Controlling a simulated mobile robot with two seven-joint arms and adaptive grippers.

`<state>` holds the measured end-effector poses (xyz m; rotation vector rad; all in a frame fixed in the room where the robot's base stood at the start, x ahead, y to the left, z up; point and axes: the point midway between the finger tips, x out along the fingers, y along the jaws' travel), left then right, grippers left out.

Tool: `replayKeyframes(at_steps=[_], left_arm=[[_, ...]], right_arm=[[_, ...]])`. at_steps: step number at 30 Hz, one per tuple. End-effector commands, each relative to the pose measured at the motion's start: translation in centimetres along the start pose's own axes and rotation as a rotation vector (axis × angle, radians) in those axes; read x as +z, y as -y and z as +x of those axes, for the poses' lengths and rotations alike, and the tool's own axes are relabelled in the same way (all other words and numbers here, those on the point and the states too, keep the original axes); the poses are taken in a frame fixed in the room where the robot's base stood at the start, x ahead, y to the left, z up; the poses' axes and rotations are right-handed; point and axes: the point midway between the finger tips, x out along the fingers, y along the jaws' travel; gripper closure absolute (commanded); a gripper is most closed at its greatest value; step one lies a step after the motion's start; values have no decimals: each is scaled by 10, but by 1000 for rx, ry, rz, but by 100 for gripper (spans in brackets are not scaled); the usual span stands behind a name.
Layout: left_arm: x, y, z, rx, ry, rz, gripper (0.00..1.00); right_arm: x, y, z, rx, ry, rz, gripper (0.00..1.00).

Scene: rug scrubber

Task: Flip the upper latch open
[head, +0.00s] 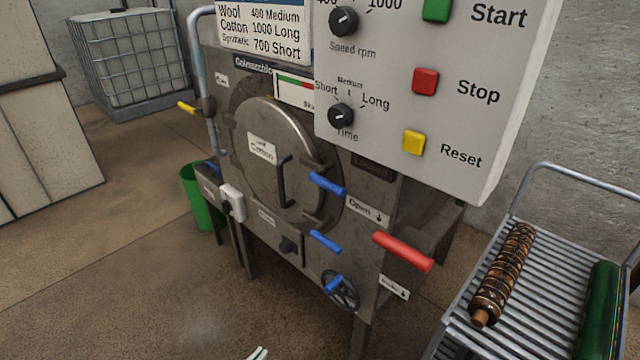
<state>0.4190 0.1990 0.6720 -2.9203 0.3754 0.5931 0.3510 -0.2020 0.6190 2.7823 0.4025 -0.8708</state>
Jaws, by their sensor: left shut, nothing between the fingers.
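The machine's round grey door (268,170) faces me and looks closed, with a dark bar handle (284,180) on it. The upper latch (327,183) is a blue handle at the door's right edge, pointing right and slightly down. A second, lower blue handle (325,241) sits below it. An "Open" label (368,211) with a down arrow is to the right, between them. The tip of my left gripper (258,353) just shows at the bottom edge, shut and empty, well below and apart from the latch. My right gripper is not in view.
A large red handle (403,251) sticks out at the lower right, near a blue-handled wheel (340,290). The control panel (480,110) juts out above right. A cart (520,290) with rolled rugs stands right. A green bucket (192,195) stands left. The floor in front is clear.

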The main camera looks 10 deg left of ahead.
Motion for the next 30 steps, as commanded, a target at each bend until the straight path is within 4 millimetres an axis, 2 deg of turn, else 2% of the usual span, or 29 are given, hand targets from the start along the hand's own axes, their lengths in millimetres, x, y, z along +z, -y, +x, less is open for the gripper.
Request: replayKeyframes(at_steps=[1,3,5,6,9,12,15,18,21,30], left_arm=[[-35,8,16,-4,-92,-12,100],[-84,16,32,3,-227,-37,100],[-128,20,41,21,-343,-58,100],[-156,22,45,38,-418,-69,100],[-223,24,47,99,-594,-91,100],[-277,21,42,173,-737,-105,100],[-316,16,34,244,-840,-109,100],[-341,12,27,299,-905,-107,100],[-354,9,22,332,-940,-107,100],[-359,8,20,345,-952,-108,100]], right_arm=[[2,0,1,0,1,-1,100],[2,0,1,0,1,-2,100],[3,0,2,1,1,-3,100],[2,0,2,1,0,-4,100],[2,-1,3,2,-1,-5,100],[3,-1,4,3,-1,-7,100],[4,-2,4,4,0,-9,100],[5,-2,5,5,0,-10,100],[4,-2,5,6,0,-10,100],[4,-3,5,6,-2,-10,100]])
